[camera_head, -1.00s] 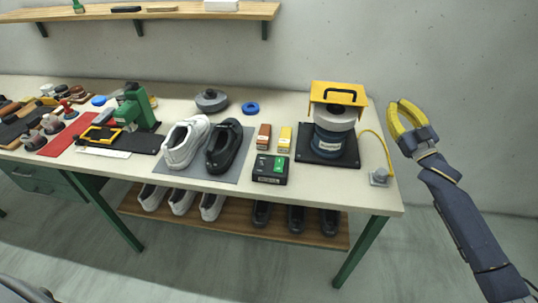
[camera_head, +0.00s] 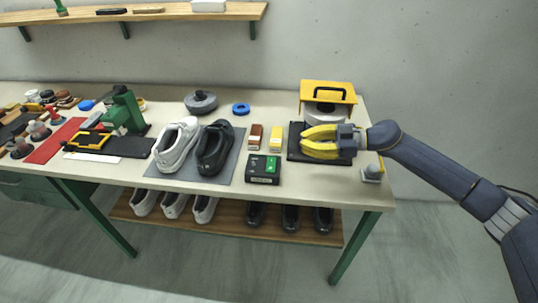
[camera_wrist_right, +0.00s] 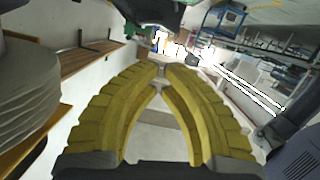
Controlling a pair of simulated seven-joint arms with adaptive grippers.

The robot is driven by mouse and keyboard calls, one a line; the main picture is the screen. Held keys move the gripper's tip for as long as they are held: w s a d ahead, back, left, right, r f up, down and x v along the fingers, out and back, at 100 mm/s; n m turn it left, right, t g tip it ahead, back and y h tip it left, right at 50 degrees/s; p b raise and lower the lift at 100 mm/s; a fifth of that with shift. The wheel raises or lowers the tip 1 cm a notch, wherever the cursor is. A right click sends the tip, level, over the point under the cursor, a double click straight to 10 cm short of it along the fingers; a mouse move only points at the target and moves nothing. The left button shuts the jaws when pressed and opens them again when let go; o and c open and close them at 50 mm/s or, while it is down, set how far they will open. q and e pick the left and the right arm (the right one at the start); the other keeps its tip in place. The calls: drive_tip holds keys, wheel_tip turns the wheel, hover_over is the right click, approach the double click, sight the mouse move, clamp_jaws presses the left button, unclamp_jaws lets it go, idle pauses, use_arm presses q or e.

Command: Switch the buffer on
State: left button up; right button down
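The buffer (camera_head: 326,108), with a yellow hood and a pale grey wheel, stands at the right end of the bench; my right gripper hides its blue body. A black control box (camera_head: 262,177) with green buttons (camera_head: 271,163) sits at the front edge, left of the buffer. My right gripper (camera_head: 303,142), with yellow fingers, is in front of the buffer, right of the box. In the right wrist view its fingertips (camera_wrist_right: 162,68) come together with nothing held between them. The grey wheel edge (camera_wrist_right: 30,90) shows at left there. My left gripper is out of view.
A white shoe (camera_head: 177,145) and a black shoe (camera_head: 214,150) stand on a grey mat left of the box. Brown (camera_head: 255,137) and yellow (camera_head: 276,138) blocks stand behind the box. A small grey fixture (camera_head: 372,174) sits at the front right corner.

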drive_tip(key=shift+s+f, duration=0.1)
drive_tip(key=shift+f, duration=0.25)
hover_over(274, 161)
drive_tip(key=s, duration=0.1)
wheel_tip(274, 161, down, 2)
drive_tip(key=shift+d+f, duration=0.1)
drive_tip(key=f, duration=0.2)
drive_tip(key=shift+w+a+f, duration=0.2)
drive_tip(key=shift+w+f, duration=0.05)
drive_tip(key=shift+f, duration=0.05)
drive_tip(key=shift+w+f, duration=0.1)
drive_tip(key=shift+f, duration=0.65)
